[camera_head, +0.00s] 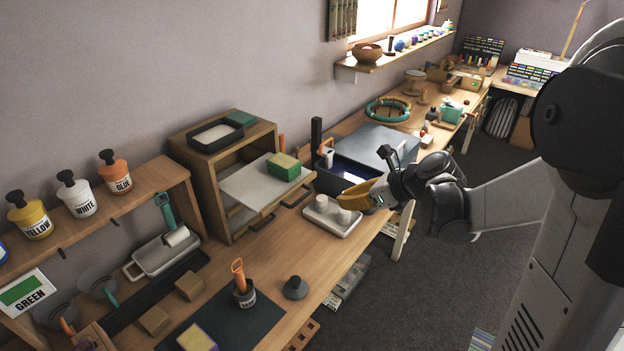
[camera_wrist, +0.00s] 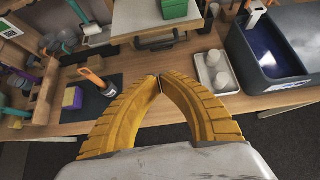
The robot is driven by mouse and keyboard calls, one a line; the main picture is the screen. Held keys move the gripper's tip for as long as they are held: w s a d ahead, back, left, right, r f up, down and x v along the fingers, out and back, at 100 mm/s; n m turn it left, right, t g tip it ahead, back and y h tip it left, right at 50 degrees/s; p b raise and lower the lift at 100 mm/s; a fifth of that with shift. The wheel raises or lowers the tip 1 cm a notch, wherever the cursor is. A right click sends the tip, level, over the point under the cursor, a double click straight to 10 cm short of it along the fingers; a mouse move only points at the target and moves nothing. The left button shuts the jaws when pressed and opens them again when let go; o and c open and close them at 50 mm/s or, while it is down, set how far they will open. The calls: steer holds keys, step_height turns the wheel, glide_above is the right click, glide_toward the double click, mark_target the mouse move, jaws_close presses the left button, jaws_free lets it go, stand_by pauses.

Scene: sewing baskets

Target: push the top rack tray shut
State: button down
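The wooden rack (camera_head: 225,128) stands on the bench against the wall. Its top tray (camera_head: 247,182), a pale sheet with a wooden front edge, sticks out toward the bench front. A lower tray handle (camera_head: 262,222) shows beneath. My gripper (camera_head: 350,197) has yellow fingers and hangs over the bench front, right of the tray and apart from it. In the wrist view its fingertips (camera_wrist: 159,80) meet with nothing between them.
A white tray with two white cups (camera_head: 333,214) sits near my gripper. A dark basin (camera_head: 352,172) stands behind it. A black tray (camera_head: 215,135) lies on the rack top.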

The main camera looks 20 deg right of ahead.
mark_target(264, 178)
steer(key=a+r+b+x, duration=0.1)
steer(key=b+x, duration=0.3)
steer(key=x, duration=0.9)
steer(key=shift+w, duration=0.3)
steer(key=shift+r, duration=0.1)
steer(key=w+a, duration=0.3)
steer(key=w, duration=0.1)
steer(key=w+a, duration=0.4)
steer(key=w, duration=0.1)
steer(key=w+a, duration=0.3)
steer(key=w, duration=0.2)
steer(key=shift+w+a, duration=0.2)
